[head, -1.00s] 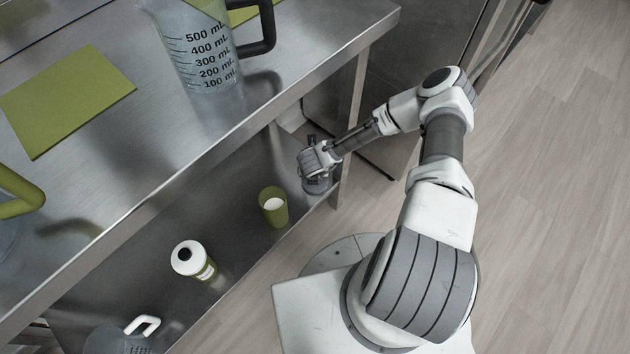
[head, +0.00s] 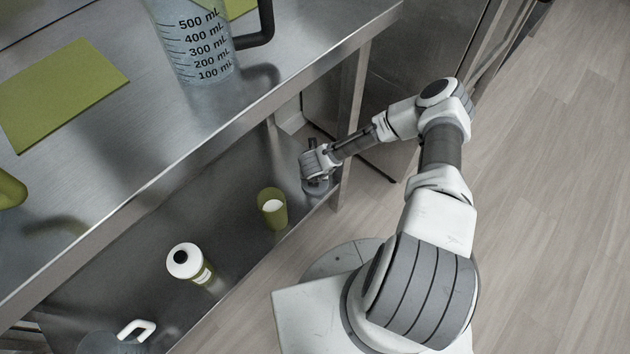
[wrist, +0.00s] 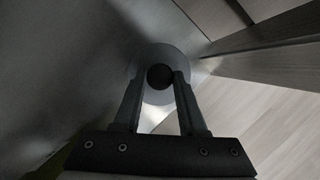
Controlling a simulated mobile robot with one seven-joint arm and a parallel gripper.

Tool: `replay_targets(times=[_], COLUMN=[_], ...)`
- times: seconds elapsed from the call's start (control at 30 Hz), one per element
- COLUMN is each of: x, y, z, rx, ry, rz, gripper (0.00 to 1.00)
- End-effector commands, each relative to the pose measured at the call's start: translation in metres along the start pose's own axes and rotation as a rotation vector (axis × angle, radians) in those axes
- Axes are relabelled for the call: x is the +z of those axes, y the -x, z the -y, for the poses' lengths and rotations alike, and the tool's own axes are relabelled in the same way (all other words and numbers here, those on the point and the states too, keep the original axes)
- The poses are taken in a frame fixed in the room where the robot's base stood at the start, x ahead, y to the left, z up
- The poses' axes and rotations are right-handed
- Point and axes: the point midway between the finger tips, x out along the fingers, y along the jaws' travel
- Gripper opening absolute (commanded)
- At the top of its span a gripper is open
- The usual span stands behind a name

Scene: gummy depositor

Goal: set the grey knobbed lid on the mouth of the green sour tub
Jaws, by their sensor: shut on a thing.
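The green sour tub (head: 272,215) stands upright on the lower shelf with its mouth open, and white contents show inside. My gripper (head: 314,178) is at the right end of that shelf, to the right of the tub and apart from it. In the wrist view my gripper (wrist: 159,80) is shut on the dark round knob of the grey lid (wrist: 150,54). The lid's pale disc shows beyond the fingertips. In the head view only a grey part of the lid (head: 315,188) shows beneath my gripper. I cannot tell whether it touches the shelf.
A white-topped bottle (head: 188,262) stands left of the tub, with a white-handled jug (head: 112,342) farther left. The upper tabletop (head: 150,125) overhangs the shelf and carries a measuring pitcher (head: 195,50) and green mat (head: 60,92). A table leg (head: 352,115) stands close to my gripper.

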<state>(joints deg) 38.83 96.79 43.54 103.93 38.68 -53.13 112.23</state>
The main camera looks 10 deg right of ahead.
Motion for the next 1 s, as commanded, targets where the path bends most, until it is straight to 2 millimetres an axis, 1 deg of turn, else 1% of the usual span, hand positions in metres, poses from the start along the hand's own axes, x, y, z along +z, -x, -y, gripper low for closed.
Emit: replay_targets(times=[0.23,0.33,0.47,0.6,0.7,0.83,1.0], x=[0.001,0.004,0.013,0.024,0.031,0.037,0.038], y=[0.001,0.008,0.029,0.057,0.073,0.087,0.093], z=[0.0,0.0,0.0,0.0,0.0,0.0,0.0], rx=[0.0,0.0,0.001,0.0,0.0,0.0,0.001], ry=[0.0,0.001,0.002,0.002,0.001,0.001,0.0], rz=[0.0,0.002,0.003,0.003,0.003,0.002,0.0], gripper=[0.0,0.0,0.0,0.0,0.0,0.0,0.0])
